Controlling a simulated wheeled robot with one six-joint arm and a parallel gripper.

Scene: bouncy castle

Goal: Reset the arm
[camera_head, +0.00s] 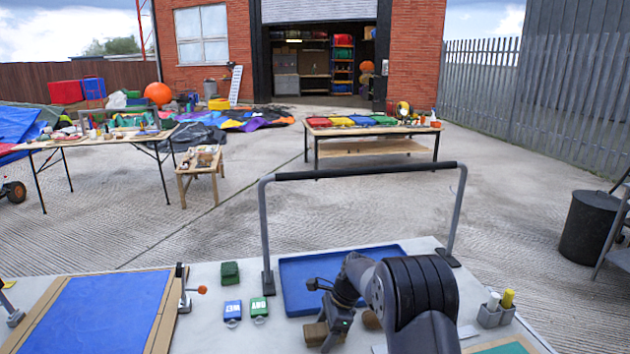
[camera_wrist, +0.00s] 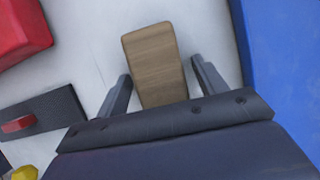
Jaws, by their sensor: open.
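My gripper (camera_head: 333,338) is at the front edge of the blue tray in the head view, low over the pale bench top, with its jaws pointing down. In the wrist view my gripper (camera_wrist: 160,76) is open. A brown wooden block (camera_wrist: 152,58) lies between and beyond its two fingers, with a gap on either side. I cannot tell how high the fingers are above the bench. The wooden block also shows beside the gripper in the head view (camera_head: 315,334). My arm hides part of the bench and of the blue tray (camera_head: 290,268).
Green and blue small cases (camera_head: 232,310) lie left. A grey holder (camera_head: 490,316) with a yellow item stands right. A red object (camera_wrist: 22,28) and dark plate (camera_wrist: 45,112) show in the wrist view.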

